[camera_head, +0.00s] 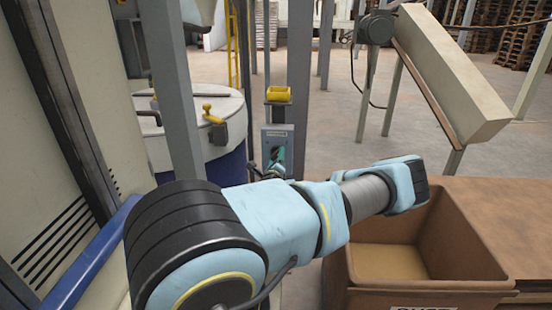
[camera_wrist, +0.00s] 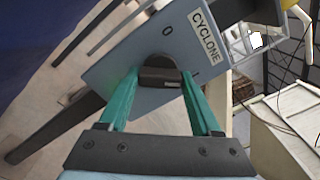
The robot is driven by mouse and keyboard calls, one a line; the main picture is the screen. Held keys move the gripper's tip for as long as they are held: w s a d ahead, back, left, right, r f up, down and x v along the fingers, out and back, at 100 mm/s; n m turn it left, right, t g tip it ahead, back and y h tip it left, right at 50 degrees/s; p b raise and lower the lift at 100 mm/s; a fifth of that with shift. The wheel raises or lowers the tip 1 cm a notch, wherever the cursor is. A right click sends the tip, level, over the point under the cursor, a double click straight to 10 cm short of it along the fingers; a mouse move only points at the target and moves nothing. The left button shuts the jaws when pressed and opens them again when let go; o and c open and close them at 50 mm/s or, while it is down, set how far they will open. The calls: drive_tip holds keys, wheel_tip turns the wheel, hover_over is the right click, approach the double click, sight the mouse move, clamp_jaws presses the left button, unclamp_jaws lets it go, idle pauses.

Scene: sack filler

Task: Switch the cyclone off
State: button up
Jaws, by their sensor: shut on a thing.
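The cyclone switch box is a blue-grey panel (camera_wrist: 118,72) with a CYCLONE label, a 0 mark and a 1 mark, filling the upper middle of the wrist view. Its dark rotary knob (camera_wrist: 158,68) sits between the green fingers of my gripper (camera_wrist: 160,77), which is shut on it. I cannot tell for sure which mark the knob points at. In the head view the switch box (camera_head: 268,133) is small, on a grey post beyond my arm, with my gripper's green fingers (camera_head: 276,156) in front of it.
A white-lidded drum (camera_head: 180,120) with a yellow-handled valve stands to the left. A brown bin (camera_head: 470,262) is at lower right. A sloping beige chute (camera_head: 450,75) is at upper right.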

drive_tip(key=c, duration=0.4)
drive_tip(key=shift+n, duration=0.3)
drive_tip(key=n+b, duration=0.1)
drive_tip(key=n, duration=0.1)
drive_tip(key=shift+n, duration=0.4)
drive_tip(key=n+b, duration=0.2)
drive_tip(key=n, duration=0.2)
drive_tip(key=shift+n, duration=0.3)
drive_tip(key=n+b, duration=0.1)
drive_tip(key=n, duration=0.3)
drive_tip(key=shift+n+b, duration=0.8)
drive_tip(key=shift+n, duration=1.1)
